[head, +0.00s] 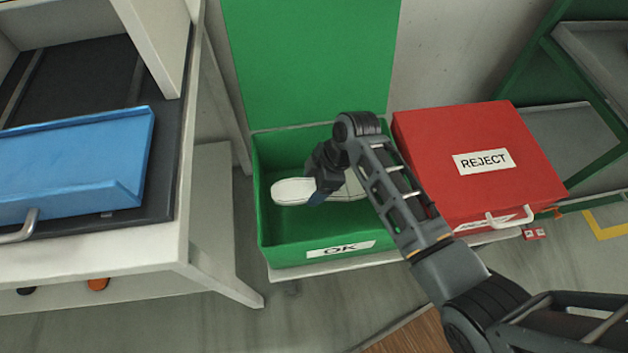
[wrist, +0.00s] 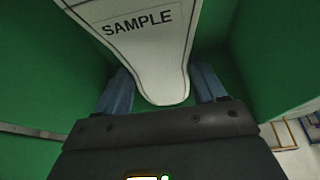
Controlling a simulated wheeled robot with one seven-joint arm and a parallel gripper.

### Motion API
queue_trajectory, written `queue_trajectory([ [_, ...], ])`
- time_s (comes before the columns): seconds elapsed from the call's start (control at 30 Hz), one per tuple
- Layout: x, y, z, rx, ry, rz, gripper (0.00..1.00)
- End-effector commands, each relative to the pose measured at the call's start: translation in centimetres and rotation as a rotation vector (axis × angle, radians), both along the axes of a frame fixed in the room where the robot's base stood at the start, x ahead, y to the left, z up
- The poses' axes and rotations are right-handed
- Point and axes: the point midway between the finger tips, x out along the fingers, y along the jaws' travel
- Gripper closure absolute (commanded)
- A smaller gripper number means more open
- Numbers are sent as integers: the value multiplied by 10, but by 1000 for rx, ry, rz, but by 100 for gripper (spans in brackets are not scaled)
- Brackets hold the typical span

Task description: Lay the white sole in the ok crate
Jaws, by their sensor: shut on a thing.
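The white sole (head: 291,191) is in my gripper, and its left end shows within the outline of the green ok crate (head: 316,248). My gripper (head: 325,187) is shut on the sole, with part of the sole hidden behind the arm. In the wrist view the sole (wrist: 150,60) bears the word SAMPLE, and the blue fingers of my gripper (wrist: 163,85) stand on either side of its narrow end. Green crate walls surround it. The ok crate is open, its lid raised at the back. I cannot tell whether the sole touches the crate floor.
The red reject crate (head: 480,130), lid down, stands right of the ok crate. A pale table (head: 110,258) with a blue tray (head: 75,160) is at the left. A green rack (head: 590,90) is at the far right. The visible front-left crate floor is clear.

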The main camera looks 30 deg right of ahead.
Motion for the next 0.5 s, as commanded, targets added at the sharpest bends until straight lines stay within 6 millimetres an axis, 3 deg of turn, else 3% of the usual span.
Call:
queue_trajectory([
  [0.5, 0, 0, -51, 0, 0, -1, 75],
])
